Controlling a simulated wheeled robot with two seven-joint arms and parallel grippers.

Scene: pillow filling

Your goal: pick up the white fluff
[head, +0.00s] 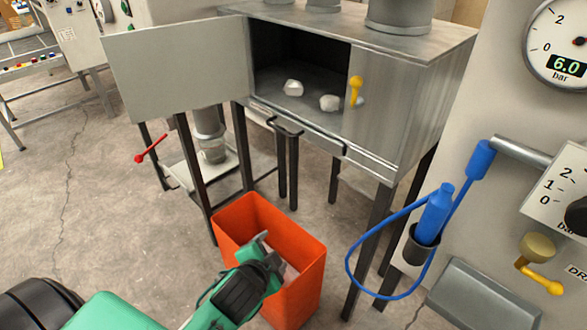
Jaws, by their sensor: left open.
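Two white lumps of fluff lie on the floor of the open metal cabinet, one white fluff (293,88) to the left and another white fluff (330,102) nearer the front edge. My left gripper (268,249) is open over the orange bin (305,262), well below and in front of the cabinet, apart from both lumps. Something pale shows inside the bin beside the gripper, but the gripper partly hides it and I cannot tell what it is. My right gripper is out of view.
The metal cabinet (395,110) stands on dark legs with its left door (178,70) swung open. A drawer-like handle bar runs along its front. A blue hose (352,255) with a blue nozzle (435,212) hangs at right beside gauges.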

